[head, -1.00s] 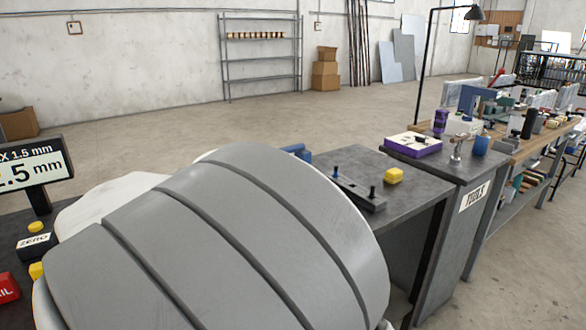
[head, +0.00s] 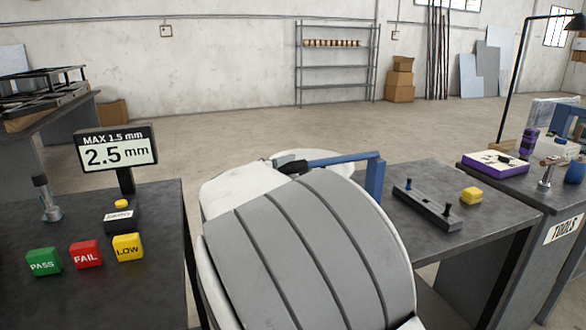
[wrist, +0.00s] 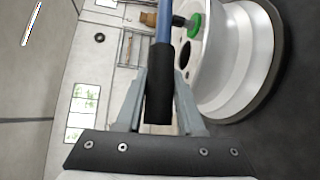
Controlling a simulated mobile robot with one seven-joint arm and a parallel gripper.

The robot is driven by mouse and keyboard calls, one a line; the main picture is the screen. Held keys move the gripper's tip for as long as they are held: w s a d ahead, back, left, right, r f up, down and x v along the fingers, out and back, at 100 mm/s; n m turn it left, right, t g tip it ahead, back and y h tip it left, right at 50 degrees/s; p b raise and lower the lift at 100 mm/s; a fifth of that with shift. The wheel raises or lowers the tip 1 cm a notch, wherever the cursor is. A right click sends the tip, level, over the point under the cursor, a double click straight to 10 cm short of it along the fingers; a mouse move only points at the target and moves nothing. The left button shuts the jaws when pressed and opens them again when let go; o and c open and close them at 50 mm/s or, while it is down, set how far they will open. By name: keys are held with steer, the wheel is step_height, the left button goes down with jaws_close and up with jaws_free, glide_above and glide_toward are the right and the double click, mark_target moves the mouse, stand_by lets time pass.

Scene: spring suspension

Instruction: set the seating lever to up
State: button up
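A blue lever bar (head: 345,159) with a black grip (head: 294,167) reaches left from a blue upright (head: 375,178) behind my arm in the head view. It carries no label that I can read. The bar looks nearly level there. In the wrist view the black grip (wrist: 159,95) and blue rod (wrist: 163,20) run between the two grey fingers of my gripper (wrist: 161,85). The fingers stand close on both sides of the grip; I cannot tell whether they press on it.
A white round part (wrist: 225,60) with a green knob (wrist: 194,25) is close right of my gripper. A display (head: 117,148) reads 2.5 mm, MAX 1.5 mm. PASS (head: 43,261), FAIL (head: 86,253) and LOW (head: 128,247) buttons sit on the left table. A slotted block (head: 427,206) lies right.

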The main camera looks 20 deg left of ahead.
jaws_close()
stand_by(1.1)
